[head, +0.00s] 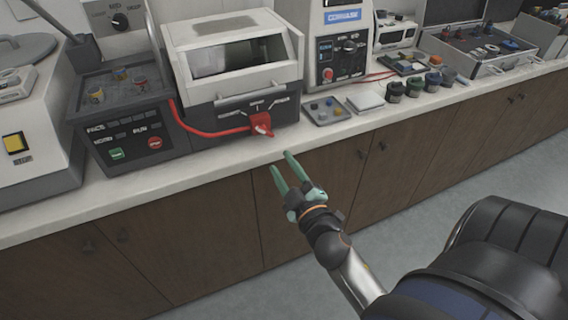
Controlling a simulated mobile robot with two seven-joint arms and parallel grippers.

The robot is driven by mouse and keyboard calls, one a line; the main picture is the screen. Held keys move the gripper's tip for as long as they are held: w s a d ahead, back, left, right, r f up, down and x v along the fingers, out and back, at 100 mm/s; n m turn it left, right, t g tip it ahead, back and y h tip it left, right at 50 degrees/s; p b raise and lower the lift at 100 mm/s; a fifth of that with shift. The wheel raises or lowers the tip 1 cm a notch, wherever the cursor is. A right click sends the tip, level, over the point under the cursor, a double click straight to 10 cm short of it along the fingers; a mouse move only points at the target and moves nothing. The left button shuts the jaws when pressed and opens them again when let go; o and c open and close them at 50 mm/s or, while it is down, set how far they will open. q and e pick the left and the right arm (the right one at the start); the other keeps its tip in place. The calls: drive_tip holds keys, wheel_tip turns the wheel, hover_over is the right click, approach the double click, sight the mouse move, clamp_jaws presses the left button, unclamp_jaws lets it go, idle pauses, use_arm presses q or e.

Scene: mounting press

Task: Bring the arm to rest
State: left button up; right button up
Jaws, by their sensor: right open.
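My right gripper (283,163) has two green fingers spread apart with nothing between them. It hangs in front of the counter's front edge, its fingertips near the edge in the picture and below the red plug part on the press. The mounting press (240,60) is a white and dark grey box with a sloped window. A red hose with a red fitting (261,125) runs along its lower front. My right arm reaches in from the lower right. My left gripper is not in view.
The white counter (215,162) runs across the view above brown cabinets (190,230). A control box (125,125) with green and red buttons stands left. A small tray (326,111), several dark jars and an open case (480,48) stand right. Floor shows at the lower right.

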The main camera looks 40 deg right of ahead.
idle(0.3)
drive_tip(key=s+a+f+m+g+y+p, duration=0.2)
drive_tip(key=s+a+f, duration=0.4)
drive_tip(key=f, duration=0.3)
drive_tip(key=s+a+f+m+g+y+p, duration=0.2)
drive_tip(key=s+a+f+g+y+p, duration=0.1)
drive_tip(key=s+a+f+g, duration=0.3)
wheel_tip(320, 180, down, 3)
drive_tip(key=shift+s+a+f+y, duration=0.15)
drive_tip(key=shift+s+a+y, duration=0.5)
drive_tip(key=shift+s+y, duration=0.4)
